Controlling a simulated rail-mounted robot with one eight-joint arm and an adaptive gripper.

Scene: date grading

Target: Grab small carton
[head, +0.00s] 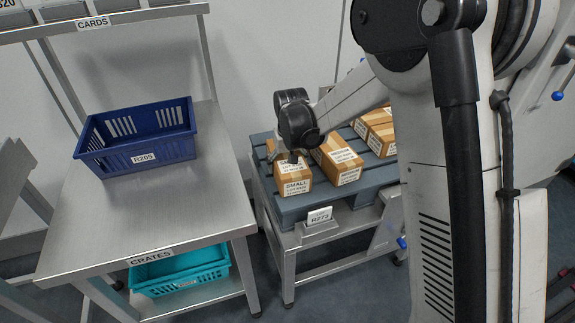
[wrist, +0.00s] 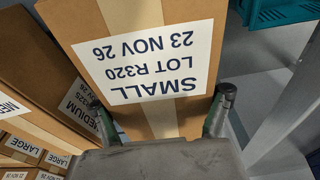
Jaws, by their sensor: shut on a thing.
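The small carton (head: 292,180) is a brown box with a white label reading SMALL, at the left front of the grey-blue pallet (head: 350,190) in the head view. In the wrist view the small carton (wrist: 150,60) fills the upper middle, its label upside down: SMALL, LOT R320, 23 NOV 26. My gripper (wrist: 165,112) has one finger on each side of the carton and is shut on it. In the head view my gripper (head: 288,150) is over the carton, partly hidden by the wrist. I cannot tell whether the carton touches the pallet.
A medium carton (head: 338,158) stands close to the right of the small one, with large cartons (head: 376,130) behind. A card marked R273 (head: 320,216) is at the pallet stand's front. A blue crate (head: 140,140) stands on the steel table (head: 150,215) at left; a teal crate (head: 180,272) is below.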

